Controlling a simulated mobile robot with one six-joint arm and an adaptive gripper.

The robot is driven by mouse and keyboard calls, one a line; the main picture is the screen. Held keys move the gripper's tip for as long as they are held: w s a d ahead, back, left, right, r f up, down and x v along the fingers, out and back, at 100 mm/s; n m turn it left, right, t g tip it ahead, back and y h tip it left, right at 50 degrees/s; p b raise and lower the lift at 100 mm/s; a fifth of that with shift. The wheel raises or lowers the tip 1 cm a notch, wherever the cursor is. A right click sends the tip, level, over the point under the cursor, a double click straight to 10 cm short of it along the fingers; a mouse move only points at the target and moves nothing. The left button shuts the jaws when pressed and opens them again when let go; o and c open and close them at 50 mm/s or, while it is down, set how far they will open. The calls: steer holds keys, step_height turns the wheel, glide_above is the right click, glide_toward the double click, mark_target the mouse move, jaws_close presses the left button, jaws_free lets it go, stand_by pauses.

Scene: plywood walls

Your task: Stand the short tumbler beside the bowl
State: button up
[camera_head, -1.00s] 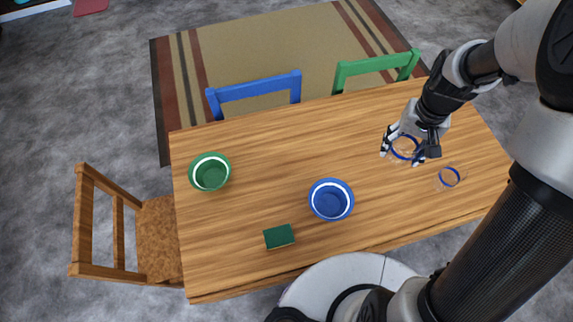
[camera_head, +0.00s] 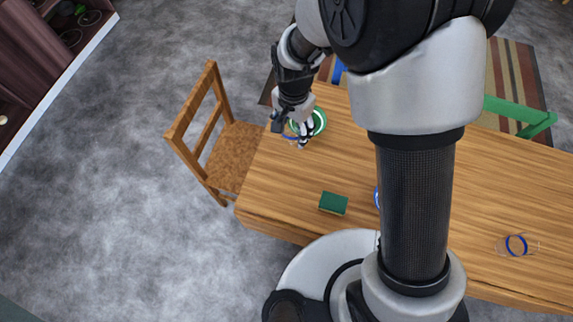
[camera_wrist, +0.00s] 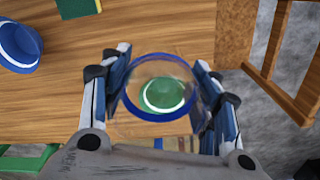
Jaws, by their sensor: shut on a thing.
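My gripper (camera_head: 291,138) is shut on a clear glass tumbler with a blue rim (camera_wrist: 124,102), a finger on either side of it in the wrist view. I hold it over the far left end of the table. A green bowl with a white ring (camera_head: 319,121) is close by, partly hidden by my gripper. In the wrist view, the green bowl (camera_wrist: 163,95) shows through the glass. The gap below the tumbler is hard to judge. A blue bowl (camera_head: 377,198) is mostly hidden behind my arm; it shows in the wrist view (camera_wrist: 18,48).
Another clear glass with a blue band (camera_head: 516,245) is at the table's right. A green sponge-like block (camera_head: 333,203) lies near the front edge. A wooden chair (camera_head: 215,140) stands at the left end. A green chair (camera_head: 520,115) is behind. Wood between block and green bowl is clear.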

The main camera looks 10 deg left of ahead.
steer(key=shift+s+a+f, duration=0.4)
steer(key=shift+a+f, duration=0.3)
steer(key=shift+f, duration=0.1)
steer(key=b, duration=0.4)
glide_above(286, 168)
step_height(286, 168, down, 14)
steer(key=shift+r, duration=0.1)
steer(key=shift+w+f+b, duration=0.1)
steer(key=shift+f+b, duration=0.4)
steer(key=shift+f, duration=1.95)
steer(key=shift+f, duration=0.2)
steer(key=o, duration=1.1)
step_height(286, 168, up, 12)
steer(key=p, duration=0.3)
steer(key=shift+r, duration=0.2)
